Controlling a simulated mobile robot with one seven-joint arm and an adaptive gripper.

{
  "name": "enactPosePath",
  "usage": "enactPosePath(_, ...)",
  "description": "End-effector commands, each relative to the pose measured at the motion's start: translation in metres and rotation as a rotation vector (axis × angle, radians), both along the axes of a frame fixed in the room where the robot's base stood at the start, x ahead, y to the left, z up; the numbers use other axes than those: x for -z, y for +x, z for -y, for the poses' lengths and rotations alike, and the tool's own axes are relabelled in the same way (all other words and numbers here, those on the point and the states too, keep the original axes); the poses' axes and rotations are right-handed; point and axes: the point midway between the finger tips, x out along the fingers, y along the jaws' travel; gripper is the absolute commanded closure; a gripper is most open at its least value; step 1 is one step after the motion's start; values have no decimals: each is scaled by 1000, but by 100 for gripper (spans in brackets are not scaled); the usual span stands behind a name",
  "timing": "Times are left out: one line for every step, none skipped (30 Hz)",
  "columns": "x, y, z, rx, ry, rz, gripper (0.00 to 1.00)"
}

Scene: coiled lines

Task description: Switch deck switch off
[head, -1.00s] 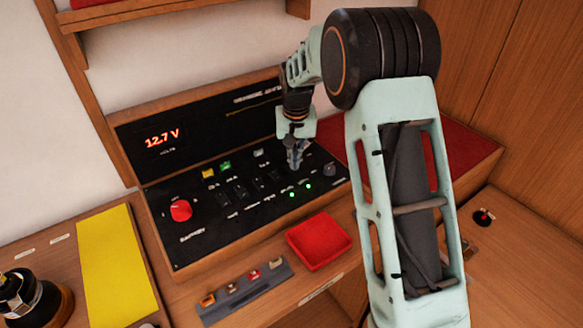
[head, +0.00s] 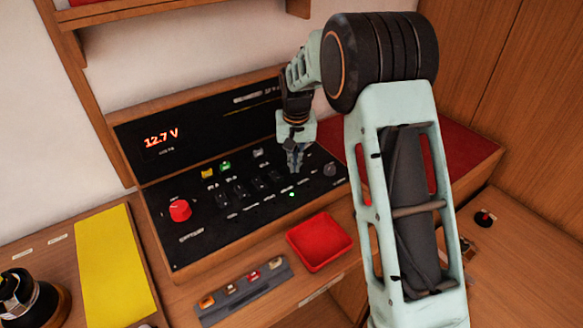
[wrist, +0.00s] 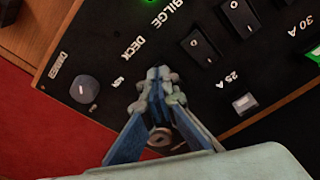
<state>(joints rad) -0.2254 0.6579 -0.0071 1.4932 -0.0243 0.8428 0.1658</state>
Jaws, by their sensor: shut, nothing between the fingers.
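The black switch panel (head: 215,225) carries a row of black rocker switches. My gripper (head: 295,168) points down at the right end of this row, its fingers shut and empty. In the wrist view the closed fingertips (wrist: 160,80) are over the spot beside the DECK label (wrist: 132,48). The deck switch itself is hidden behind the fingers, so its tilt and any contact cannot be seen. The green light (wrist: 150,3) by the BILGE label is lit. No lit light shows by the DECK label.
A grey dimmer knob (wrist: 85,90) sits close to the fingers. A red battery knob (head: 180,210) is at the panel's left, below a 12.7 V display (head: 161,138). A red tray (head: 320,241) and a fuse holder (head: 243,291) lie in front. A yellow pad (head: 115,265) lies left.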

Motion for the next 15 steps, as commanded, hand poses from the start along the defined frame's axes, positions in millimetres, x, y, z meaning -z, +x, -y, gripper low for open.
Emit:
enactPosePath(-2, 0, 0, 0, 0, 0, 100)
enactPosePath(-3, 0, 0, 0, 0, 1, 100)
enactPosePath(-6, 0, 0, 0, 0, 1, 100)
enactPosePath(-8, 0, 0, 0, 0, 1, 100)
enactPosePath(-10, 0, 0, 0, 0, 1, 100)
enactPosePath(-14, 0, 0, 0, 0, 1, 100)
enactPosePath(-16, 0, 0, 0, 0, 1, 100)
enactPosePath(-19, 0, 0, 0, 0, 1, 100)
enactPosePath(-22, 0, 0, 0, 0, 1, 100)
enactPosePath(-25, 0, 0, 0, 0, 1, 100)
enactPosePath(-27, 0, 0, 0, 0, 1, 100)
enactPosePath(-30, 0, 0, 0, 0, 2, 100)
enactPosePath(-33, 0, 0, 0, 0, 2, 100)
enactPosePath(-35, 0, 0, 0, 0, 2, 100)
enactPosePath(-38, 1, 0, 0, 0, 2, 100)
